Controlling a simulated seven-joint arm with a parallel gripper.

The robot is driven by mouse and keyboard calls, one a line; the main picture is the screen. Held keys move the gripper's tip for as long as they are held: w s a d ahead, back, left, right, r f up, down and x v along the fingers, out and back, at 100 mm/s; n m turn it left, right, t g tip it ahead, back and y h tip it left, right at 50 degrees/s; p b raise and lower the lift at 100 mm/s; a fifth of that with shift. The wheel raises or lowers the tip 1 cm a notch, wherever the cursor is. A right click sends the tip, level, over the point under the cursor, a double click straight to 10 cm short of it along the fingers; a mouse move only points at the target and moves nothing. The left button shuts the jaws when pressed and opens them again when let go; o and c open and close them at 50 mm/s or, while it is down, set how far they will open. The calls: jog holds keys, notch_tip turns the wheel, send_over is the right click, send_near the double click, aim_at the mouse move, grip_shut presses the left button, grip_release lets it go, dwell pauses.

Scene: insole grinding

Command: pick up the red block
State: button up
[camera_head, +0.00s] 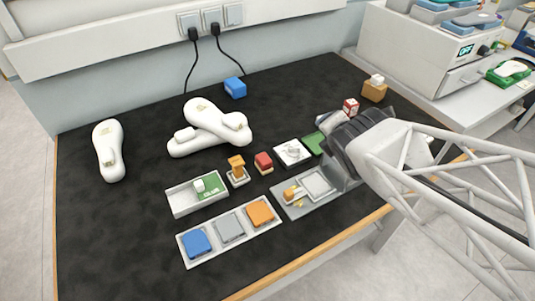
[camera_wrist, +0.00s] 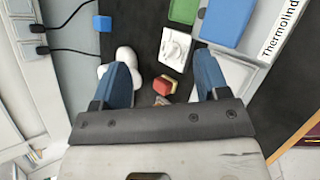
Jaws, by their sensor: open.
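The red block (camera_head: 263,159) stands on the black table top near its middle, between a wooden stamp-like piece and a white square piece. In the wrist view the red block (camera_wrist: 166,84) shows a red top and a yellowish side. It appears between the two blue fingers of my gripper (camera_wrist: 164,75), which is open and empty.
The wooden stamp-like piece (camera_head: 237,170) and white square piece (camera_head: 292,152) flank the block closely. A tray with blue, grey and orange pads (camera_head: 229,229) lies in front. White insole-shaped pieces (camera_head: 212,128) lie behind left. A red-and-white cube (camera_head: 351,106) stands behind my gripper.

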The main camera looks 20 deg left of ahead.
jog(key=a+f+n+y, duration=0.3)
jog(key=a+n, duration=0.4)
jog(key=n+y, duration=0.3)
jog(key=n, duration=0.6)
send_over(266, 161)
jog(key=f, duration=0.3)
jog(key=shift+s+d+f, duration=0.25)
jog(key=shift+s+f, duration=0.05)
jog(key=shift+f, duration=1.9)
jog(key=shift+f, duration=0.15)
jog(key=shift+f+g, duration=0.25)
jog(key=shift+g, duration=0.05)
jog(key=f, duration=0.2)
jog(key=w+a+f, duration=0.1)
jog(key=shift+w+a+f, duration=0.25)
jog(key=shift+w+a, duration=0.2)
jog(key=shift+w, duration=0.05)
